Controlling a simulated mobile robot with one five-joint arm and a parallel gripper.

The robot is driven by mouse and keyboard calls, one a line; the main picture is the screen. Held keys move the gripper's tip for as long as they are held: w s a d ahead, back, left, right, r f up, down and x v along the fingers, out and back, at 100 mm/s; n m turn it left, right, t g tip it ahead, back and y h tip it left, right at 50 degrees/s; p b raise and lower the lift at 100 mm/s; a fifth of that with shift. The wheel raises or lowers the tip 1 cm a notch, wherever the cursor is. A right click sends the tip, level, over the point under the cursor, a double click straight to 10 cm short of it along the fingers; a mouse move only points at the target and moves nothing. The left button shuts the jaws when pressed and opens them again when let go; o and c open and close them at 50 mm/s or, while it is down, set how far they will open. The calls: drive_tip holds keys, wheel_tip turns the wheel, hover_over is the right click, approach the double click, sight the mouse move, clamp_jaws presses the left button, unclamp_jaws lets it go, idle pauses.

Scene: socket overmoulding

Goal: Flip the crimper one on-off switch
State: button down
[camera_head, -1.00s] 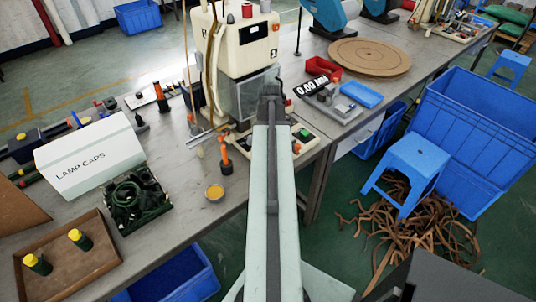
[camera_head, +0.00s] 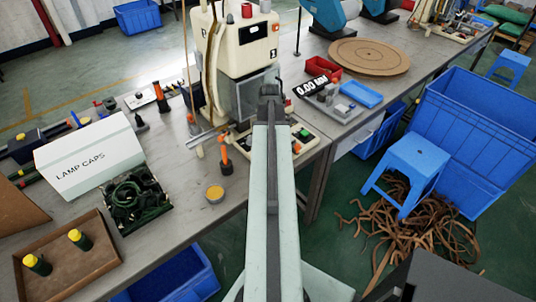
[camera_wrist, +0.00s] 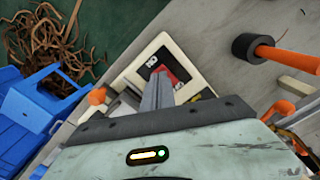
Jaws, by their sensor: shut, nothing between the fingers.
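The crimper (camera_head: 243,45) is a cream machine on the bench, straight ahead in the head view. Its low cream control base (camera_head: 307,137) carries small coloured buttons. In the wrist view, a cream plate (camera_wrist: 140,62) has a black and red label (camera_wrist: 165,64) with upside-down lettering that looks like "ON". My gripper (camera_wrist: 158,82) is shut and empty, its fingertips in front of the label's lower part. I cannot tell whether they touch it. The switch lever is not clear and may be behind the fingers. In the head view my gripper (camera_head: 270,92) is in front of the crimper.
A lamp caps box (camera_head: 88,157) is further left. A gauge reading 0.00 (camera_head: 311,86) and a blue tray (camera_head: 361,94) lie right. A blue stool (camera_head: 417,150) stands on the floor.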

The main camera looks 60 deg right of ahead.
drive_tip(key=shift+f+b, duration=1)
idle(0.3)
drive_tip(key=shift+r, duration=0.1)
wheel_tip(320, 180, up, 7)
drive_tip(key=p, duration=0.7)
idle(0.3)
